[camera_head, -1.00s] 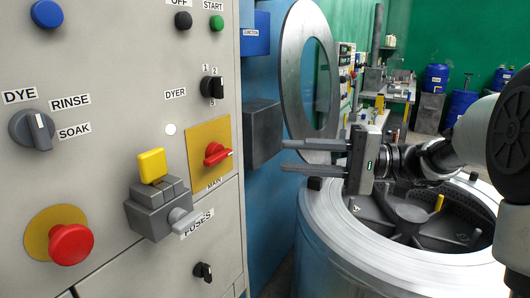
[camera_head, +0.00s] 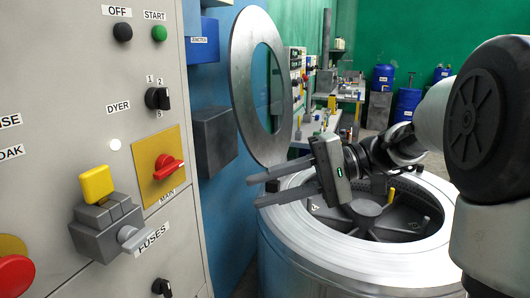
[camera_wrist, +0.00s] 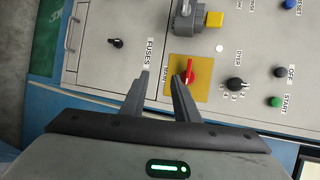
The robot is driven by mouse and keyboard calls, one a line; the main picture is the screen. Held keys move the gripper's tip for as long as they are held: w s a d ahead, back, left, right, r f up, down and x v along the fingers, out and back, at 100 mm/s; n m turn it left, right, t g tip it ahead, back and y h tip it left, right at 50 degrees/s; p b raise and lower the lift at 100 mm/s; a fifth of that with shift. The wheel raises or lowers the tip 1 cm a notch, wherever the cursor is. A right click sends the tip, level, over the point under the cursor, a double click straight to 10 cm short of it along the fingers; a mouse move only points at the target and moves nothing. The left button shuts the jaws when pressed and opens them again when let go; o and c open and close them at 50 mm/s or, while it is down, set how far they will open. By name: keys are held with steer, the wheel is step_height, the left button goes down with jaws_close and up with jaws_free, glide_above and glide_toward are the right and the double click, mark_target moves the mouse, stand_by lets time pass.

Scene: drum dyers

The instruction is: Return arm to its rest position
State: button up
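My gripper (camera_head: 268,187) is in front of the open drum dyer, its two dark fingers pointing left toward the grey control panel (camera_head: 150,55). The fingers are parted with nothing between them. My arm comes in from the right over the drum (camera_head: 345,265). In the wrist view my gripper (camera_wrist: 163,75) shows both fingertips against the panel in the background, near the red main switch (camera_wrist: 189,72) on its yellow plate. The main switch also shows in the head view (camera_head: 168,168), apart from the fingers.
The grey fuse box with a yellow block (camera_head: 98,184) and the red button (camera_head: 15,275) stick out from the panel. A grey box (camera_head: 214,138) and the round drum lid (camera_head: 238,90) stand close behind the gripper. Blue barrels (camera_head: 407,104) and tables are farther back.

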steer(key=s+d+f+t+h, duration=0.1)
steer(key=s+f+h, duration=0.25)
steer(key=s, duration=0.25)
steer(key=s+d+f+h, duration=0.2)
steer(key=s+f+h, duration=0.1)
steer(key=s+h, duration=0.25)
steer(key=s+d+f+t+h, duration=0.4)
steer(key=d+t+h, duration=0.15)
steer(key=d, duration=0.25)
step_height(320, 180, up, 18)
steer(key=p, duration=1.7)
steer(key=shift+w+d+f+n, duration=0.15)
steer(key=shift+d+f+n, duration=0.05)
steer(key=shift+n, duration=0.1)
